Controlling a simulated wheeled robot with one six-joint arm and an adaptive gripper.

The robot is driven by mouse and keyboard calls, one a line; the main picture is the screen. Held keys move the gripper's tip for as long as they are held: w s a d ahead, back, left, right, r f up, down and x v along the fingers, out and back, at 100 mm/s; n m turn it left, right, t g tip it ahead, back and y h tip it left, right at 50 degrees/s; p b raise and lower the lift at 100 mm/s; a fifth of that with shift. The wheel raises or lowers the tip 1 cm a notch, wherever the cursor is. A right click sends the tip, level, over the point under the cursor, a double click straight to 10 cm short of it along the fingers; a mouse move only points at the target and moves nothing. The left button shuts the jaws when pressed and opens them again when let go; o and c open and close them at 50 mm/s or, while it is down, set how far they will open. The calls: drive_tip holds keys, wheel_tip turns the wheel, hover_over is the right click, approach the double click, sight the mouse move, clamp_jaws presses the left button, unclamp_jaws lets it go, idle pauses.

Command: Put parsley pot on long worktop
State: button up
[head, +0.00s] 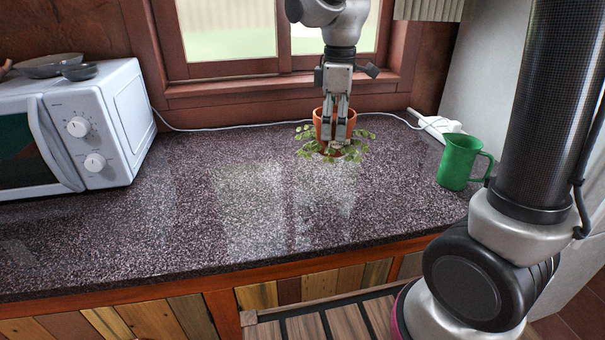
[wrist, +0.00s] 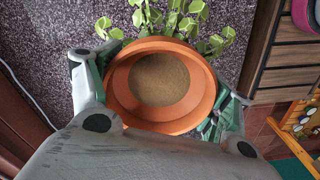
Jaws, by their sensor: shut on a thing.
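The parsley pot, an orange terracotta pot (head: 319,122), is at the back of the long worktop (head: 190,220), below the window. My gripper (head: 340,140) points down from above and is shut on it. Green leaves spread around the pot's lower part in the head view. In the wrist view the round orange pot (wrist: 118,88) sits between my fingers, with a brown disc inside its rim and leaves beyond its far edge. The fingers hide part of the pot. I cannot tell whether it touches the worktop.
A white microwave (head: 95,125) with bowls (head: 50,66) on top stands at the left. A green mug (head: 458,163) stands at the right. A white cable (head: 245,128) runs along the back to a white power strip (head: 436,123). The middle of the worktop is clear.

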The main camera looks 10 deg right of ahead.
sight(332, 143)
drive_tip(key=f, duration=0.5)
drive_tip(key=shift+w+a+f, duration=0.1)
drive_tip(key=shift+w+a, duration=0.1)
drive_tip(key=shift+a, duration=0.05)
drive_tip(key=shift+f, duration=2.35)
drive_tip(key=shift+f, duration=0.15)
drive_tip(key=o, duration=1.5)
drive_tip(key=shift+o, duration=0.2)
